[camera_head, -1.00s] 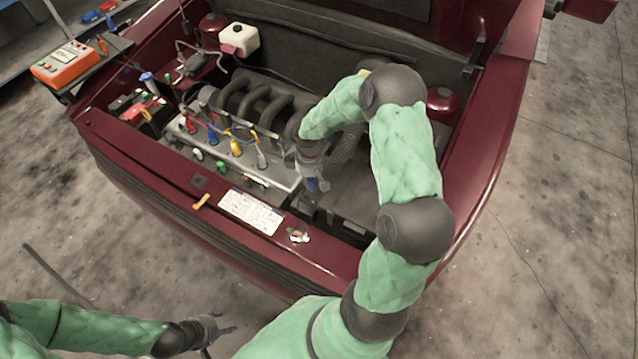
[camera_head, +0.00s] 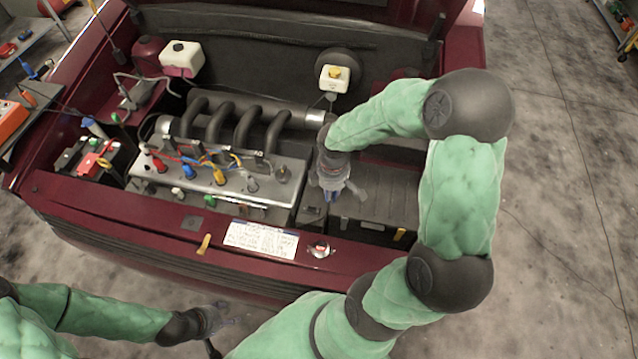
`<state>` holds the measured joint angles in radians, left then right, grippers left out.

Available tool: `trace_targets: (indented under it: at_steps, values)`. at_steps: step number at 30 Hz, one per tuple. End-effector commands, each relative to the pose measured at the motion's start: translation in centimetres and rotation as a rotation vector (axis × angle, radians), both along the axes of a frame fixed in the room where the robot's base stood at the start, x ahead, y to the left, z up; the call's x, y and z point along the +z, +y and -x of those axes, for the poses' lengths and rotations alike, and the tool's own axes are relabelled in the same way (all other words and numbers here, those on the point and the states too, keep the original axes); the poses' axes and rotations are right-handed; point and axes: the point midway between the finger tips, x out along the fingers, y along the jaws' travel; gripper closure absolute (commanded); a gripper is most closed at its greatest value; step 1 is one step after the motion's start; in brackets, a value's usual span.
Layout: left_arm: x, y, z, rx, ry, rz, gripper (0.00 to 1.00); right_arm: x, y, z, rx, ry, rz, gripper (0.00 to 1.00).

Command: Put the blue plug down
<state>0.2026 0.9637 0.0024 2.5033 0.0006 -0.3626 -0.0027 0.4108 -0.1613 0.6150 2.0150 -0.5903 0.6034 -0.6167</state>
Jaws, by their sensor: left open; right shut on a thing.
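My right gripper (camera_head: 334,192) is shut just right of the silver engine cover (camera_head: 225,190), above the dark engine bay. A small blue piece, the blue plug (camera_head: 332,197), shows at its fingertips; the fingers hide most of it. I cannot tell whether it touches anything below. Another blue connector (camera_head: 190,171) stands on the cover among red, yellow and grey ones. My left gripper (camera_head: 222,312) is open and empty at lower left, in front of the car's front edge.
A battery with a red part (camera_head: 90,165) sits left in the bay. A dark flat box (camera_head: 380,205) lies right of my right gripper. The maroon front rail (camera_head: 130,213) carries a white label (camera_head: 262,240) and a yellow tab (camera_head: 204,244).

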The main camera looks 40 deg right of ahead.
Motion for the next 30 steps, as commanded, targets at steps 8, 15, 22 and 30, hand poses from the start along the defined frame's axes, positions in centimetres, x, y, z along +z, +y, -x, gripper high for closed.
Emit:
trace_targets:
  at_steps: [8, 15, 22, 30]
  values:
    - [-1.4, 0.0, 0.0, 0.0, 0.001, 0.0, 0.43, -2.4, -1.8, -4.3, 0.001, 0.0, 0.0, 1.0]
    - [-2.8, 0.0, 0.0, 0.0, 0.0, 0.0, 0.43, -4.8, -3.6, -8.6, 0.001, 0.002, -0.001, 1.0]
    - [-4.1, 0.0, 0.0, 0.0, 0.0, 0.0, 0.43, -8.2, -4.6, -11.2, 0.001, 0.0, 0.0, 1.0]
    - [-4.5, 0.0, 0.0, 0.0, 0.0, 0.0, 0.43, -9.4, -5.1, -12.3, 0.0, -0.001, 0.001, 1.0]
